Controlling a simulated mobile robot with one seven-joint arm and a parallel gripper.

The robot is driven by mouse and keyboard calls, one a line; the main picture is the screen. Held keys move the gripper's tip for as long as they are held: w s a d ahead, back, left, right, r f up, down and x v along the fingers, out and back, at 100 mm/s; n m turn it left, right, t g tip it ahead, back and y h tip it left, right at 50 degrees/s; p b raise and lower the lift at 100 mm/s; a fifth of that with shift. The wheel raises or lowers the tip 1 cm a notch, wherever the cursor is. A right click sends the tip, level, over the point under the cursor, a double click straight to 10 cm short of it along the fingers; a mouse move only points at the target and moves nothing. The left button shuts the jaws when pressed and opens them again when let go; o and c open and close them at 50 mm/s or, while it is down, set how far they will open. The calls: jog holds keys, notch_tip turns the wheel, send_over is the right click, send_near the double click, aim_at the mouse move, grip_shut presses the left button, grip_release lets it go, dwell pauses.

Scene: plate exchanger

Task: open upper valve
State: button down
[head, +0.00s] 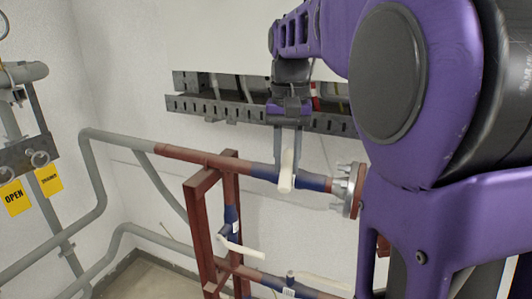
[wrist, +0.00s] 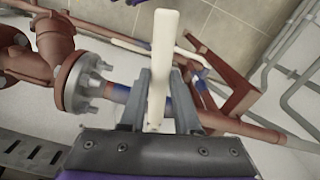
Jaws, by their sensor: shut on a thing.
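The upper valve sits on the blue section of the upper horizontal pipe (head: 262,171). Its cream lever handle (head: 286,181) sticks out across the pipe towards the head camera. In the wrist view the same handle (wrist: 164,45) runs up the picture, across the pipe line. My gripper (head: 288,158) reaches down from above and is shut on the handle. In the wrist view its two grey fingers (wrist: 159,100) stand on either side of the handle. The valve body is mostly hidden by the fingers and handle.
A bolted flange (head: 348,190) stands close right of the valve. A red frame (head: 197,215) is below left. Lower valve handles (head: 241,248) sit beneath. A perforated metal tray (head: 225,110) runs behind my gripper. Yellow tags (head: 15,197) hang far left.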

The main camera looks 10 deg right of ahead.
jog(key=d+n+p, duration=0.5)
jog(key=d+n, duration=0.4)
jog(key=shift+w+d, duration=0.15)
jog(key=shift+d, duration=0.05)
dwell(0.3)
jog(key=c, duration=0.6)
grip_release()
jog(key=shift+p, duration=0.3)
notch_tip(320, 180, up, 18)
jog(key=shift+f+p, duration=0.25)
jog(key=shift+p, duration=0.2)
